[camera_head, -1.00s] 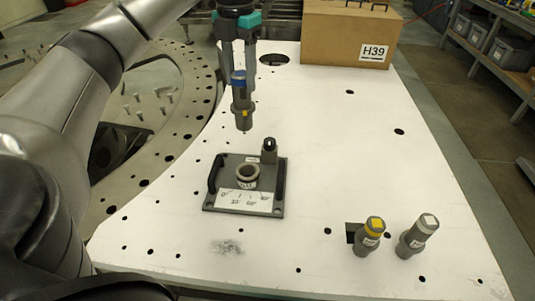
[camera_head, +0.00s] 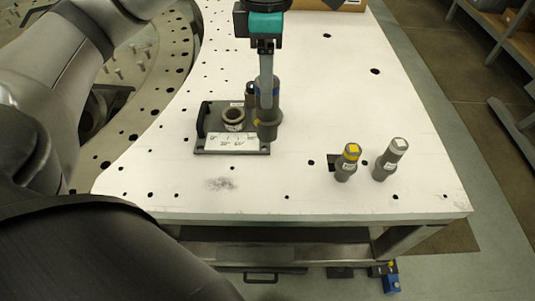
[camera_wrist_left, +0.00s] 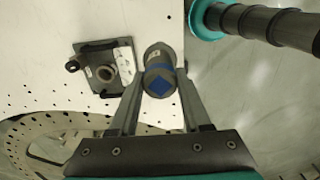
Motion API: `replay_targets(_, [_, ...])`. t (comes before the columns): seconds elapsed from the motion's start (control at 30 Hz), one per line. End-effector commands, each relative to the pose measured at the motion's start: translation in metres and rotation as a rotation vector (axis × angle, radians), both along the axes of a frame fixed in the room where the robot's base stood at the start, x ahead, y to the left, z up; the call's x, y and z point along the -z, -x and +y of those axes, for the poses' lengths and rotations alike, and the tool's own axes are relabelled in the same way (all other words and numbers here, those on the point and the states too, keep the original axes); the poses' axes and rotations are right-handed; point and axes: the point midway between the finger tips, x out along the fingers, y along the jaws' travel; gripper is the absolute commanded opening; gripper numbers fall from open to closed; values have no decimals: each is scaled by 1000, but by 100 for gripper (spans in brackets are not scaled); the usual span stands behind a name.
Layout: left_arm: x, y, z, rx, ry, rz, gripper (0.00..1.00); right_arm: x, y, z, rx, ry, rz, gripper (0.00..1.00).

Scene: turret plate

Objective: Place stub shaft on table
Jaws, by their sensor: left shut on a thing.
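The held stub shaft (camera_head: 269,115) is a grey stepped cylinder with a blue band and a small yellow mark. It is upright in the head view, in front of the right side of the fixture plate. My left gripper (camera_head: 266,72) is shut on its upper part. In the left wrist view my left gripper (camera_wrist_left: 161,76) has a finger on each side of the shaft (camera_wrist_left: 158,58), whose end bears a blue square. I cannot tell whether the shaft's lower end touches the table. My right gripper is not in view.
The fixture plate (camera_head: 208,140) has a ring socket (camera_head: 233,116) and a handle. A cardboard box (camera_head: 350,5) sits at the back.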

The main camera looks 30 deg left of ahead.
Motion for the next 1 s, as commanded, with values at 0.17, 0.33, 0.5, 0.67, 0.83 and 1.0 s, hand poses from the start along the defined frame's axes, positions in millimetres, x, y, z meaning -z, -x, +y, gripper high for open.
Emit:
replay_targets(0.17, [29,1,0,0,2,3,0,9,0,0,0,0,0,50])
replay_targets(0.33, [57,1,0,-2,2,3,0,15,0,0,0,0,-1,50])
replay_targets(0.5, [92,1,0,-4,0,6,0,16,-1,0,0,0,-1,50])
replay_targets(0.67, [127,1,0,-4,0,4,0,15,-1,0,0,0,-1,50])
replay_targets(0.83, [147,-1,0,-5,1,-2,0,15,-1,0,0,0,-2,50])
replay_targets(1.0, [161,0,0,-3,1,1,0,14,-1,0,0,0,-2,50])
